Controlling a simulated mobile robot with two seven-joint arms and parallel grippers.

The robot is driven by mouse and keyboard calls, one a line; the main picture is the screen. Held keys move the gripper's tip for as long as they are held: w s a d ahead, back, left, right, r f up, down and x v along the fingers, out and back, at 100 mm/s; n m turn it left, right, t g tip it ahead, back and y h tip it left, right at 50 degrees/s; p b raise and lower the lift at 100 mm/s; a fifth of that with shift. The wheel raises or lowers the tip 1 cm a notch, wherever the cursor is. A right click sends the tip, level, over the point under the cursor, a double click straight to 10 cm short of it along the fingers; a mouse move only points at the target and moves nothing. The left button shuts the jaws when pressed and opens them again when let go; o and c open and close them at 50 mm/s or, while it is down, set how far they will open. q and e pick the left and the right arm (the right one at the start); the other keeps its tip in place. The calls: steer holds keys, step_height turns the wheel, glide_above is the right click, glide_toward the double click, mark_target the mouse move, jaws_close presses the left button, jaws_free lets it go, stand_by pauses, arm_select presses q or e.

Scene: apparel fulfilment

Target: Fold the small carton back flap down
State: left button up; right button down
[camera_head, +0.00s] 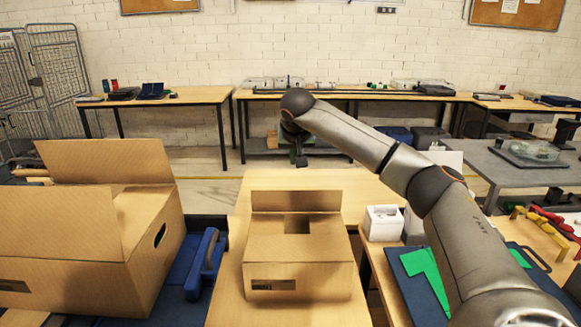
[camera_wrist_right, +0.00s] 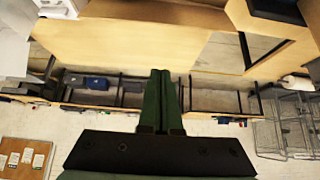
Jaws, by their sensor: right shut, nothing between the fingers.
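The small carton (camera_head: 299,274) stands on the wooden table in the middle of the head view. Its back flap (camera_head: 296,201) stands up along the far edge. The other top panels lie about flat, with a dark square gap next to the back flap. My right gripper (camera_head: 300,161) is beyond the carton, above and apart from the back flap, pointing down. Its green fingers (camera_wrist_right: 160,77) are shut together and empty in the right wrist view. My left gripper is not in view.
A large open carton (camera_head: 75,240) stands at the left, with a blue tool case (camera_head: 205,263) beside it. A small white box (camera_head: 383,223) stands right of the small carton. The tabletop (camera_head: 363,188) behind the small carton is clear.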

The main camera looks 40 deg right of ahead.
steer(key=x, duration=0.9)
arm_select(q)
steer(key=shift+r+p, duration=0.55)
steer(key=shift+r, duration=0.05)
arm_select(e)
steer(key=shift+s+a+f, duration=0.25)
steer(key=shift+s+a, duration=0.4)
steer(key=shift+s, duration=0.2)
steer(key=shift+s+a+f, duration=0.25)
steer(key=shift+s+a, duration=0.4)
steer(key=shift+s, duration=0.15)
